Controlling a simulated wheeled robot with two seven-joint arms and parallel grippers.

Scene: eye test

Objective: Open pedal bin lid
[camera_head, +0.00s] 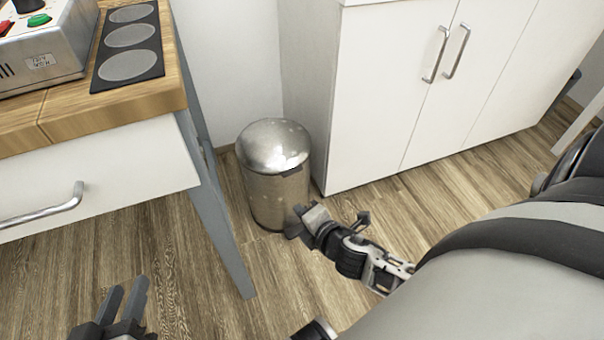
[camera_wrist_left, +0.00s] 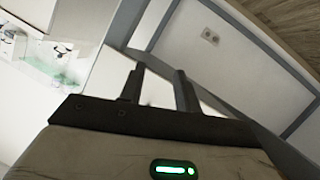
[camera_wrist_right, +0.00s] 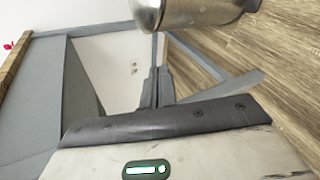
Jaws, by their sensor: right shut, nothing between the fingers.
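The metal pedal bin (camera_head: 277,192) stands upright on the floor between the wooden-topped table and the white cabinet. Its domed lid (camera_head: 272,144) is down. My right gripper (camera_head: 296,224) is shut and empty, low at the bin's front right side. I cannot tell whether it touches the bin. No pedal can be made out; the gripper covers part of the bin's lower edge. In the right wrist view the bin (camera_wrist_right: 195,10) shows at the top, just beyond the shut fingertips (camera_wrist_right: 157,75). My left gripper (camera_head: 126,292) is open and empty at the lower left, away from the bin.
A table with a wooden top (camera_head: 115,103) and grey legs (camera_head: 222,220) stands left of the bin. A white cabinet (camera_head: 375,105) with metal handles stands close on the right. The wood floor (camera_head: 215,285) in front of the bin is clear apart from my arm.

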